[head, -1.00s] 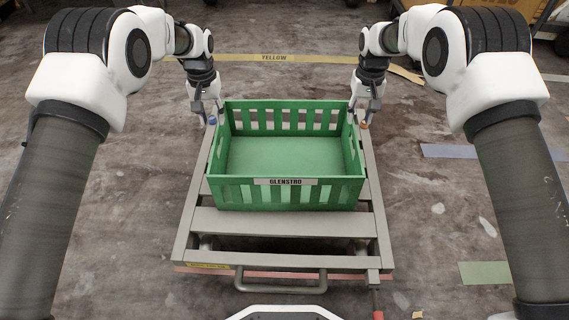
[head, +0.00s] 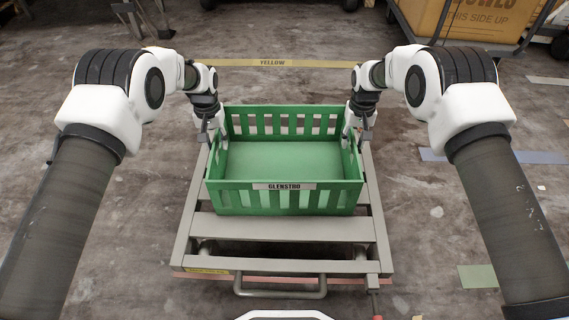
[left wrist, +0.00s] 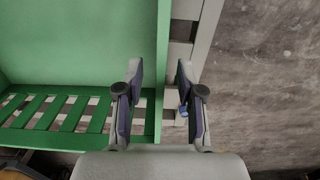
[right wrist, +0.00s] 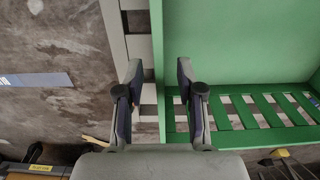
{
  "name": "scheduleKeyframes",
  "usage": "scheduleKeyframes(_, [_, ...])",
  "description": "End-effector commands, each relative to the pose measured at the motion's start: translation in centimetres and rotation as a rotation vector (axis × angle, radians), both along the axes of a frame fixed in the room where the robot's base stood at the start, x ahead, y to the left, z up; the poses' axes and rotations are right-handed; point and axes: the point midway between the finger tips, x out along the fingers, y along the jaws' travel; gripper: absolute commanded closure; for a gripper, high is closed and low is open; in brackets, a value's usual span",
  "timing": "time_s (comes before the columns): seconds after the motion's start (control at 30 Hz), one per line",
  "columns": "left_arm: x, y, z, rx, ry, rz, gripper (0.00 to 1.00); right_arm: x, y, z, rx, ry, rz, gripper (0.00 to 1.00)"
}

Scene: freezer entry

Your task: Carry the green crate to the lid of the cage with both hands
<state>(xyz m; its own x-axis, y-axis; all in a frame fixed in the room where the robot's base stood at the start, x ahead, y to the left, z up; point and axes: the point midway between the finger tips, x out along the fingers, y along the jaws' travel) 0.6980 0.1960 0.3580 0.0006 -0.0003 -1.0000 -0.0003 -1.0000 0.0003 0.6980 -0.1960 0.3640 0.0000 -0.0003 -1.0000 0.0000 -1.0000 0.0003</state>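The green crate (head: 285,199), an open box with slotted walls and a GLENSTRO label, sits upright and empty on a slatted grey metal platform (head: 280,228). My left gripper (head: 216,136) is at the crate's left wall; in the left wrist view its open fingers (left wrist: 160,95) stand either side of the wall's rim, with gaps showing. My right gripper (head: 355,137) is at the right wall; in the right wrist view its open fingers (right wrist: 158,95) likewise straddle the rim. No cage with a lid can be made out clearly.
The platform has a looped handle (head: 280,293) on its near side. A cart with a large orange-brown box (head: 465,18) stands at the back right. The concrete floor on both sides is mostly clear.

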Motion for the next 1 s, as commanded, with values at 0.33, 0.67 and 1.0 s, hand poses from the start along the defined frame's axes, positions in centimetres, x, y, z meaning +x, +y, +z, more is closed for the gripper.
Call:
scheduleKeyframes(0.33, [0.0, 0.0, 0.0, 0.000, 0.000, 0.000, 1.00, 0.0, 0.0, 0.0, 0.000, 0.000, 0.000, 1.00])
scheduleKeyframes(0.67, [0.0, 0.0, 0.5, 0.000, -0.001, 0.000, 1.00, 0.1, 0.0, 0.5, 0.000, -0.002, 0.000, 1.00])
scheduleKeyframes(1.0, [0.0, 0.0, 4.4, 0.000, -0.002, 0.000, 1.00, 0.1, 0.0, 4.4, 0.000, -0.002, 0.000, 1.00])
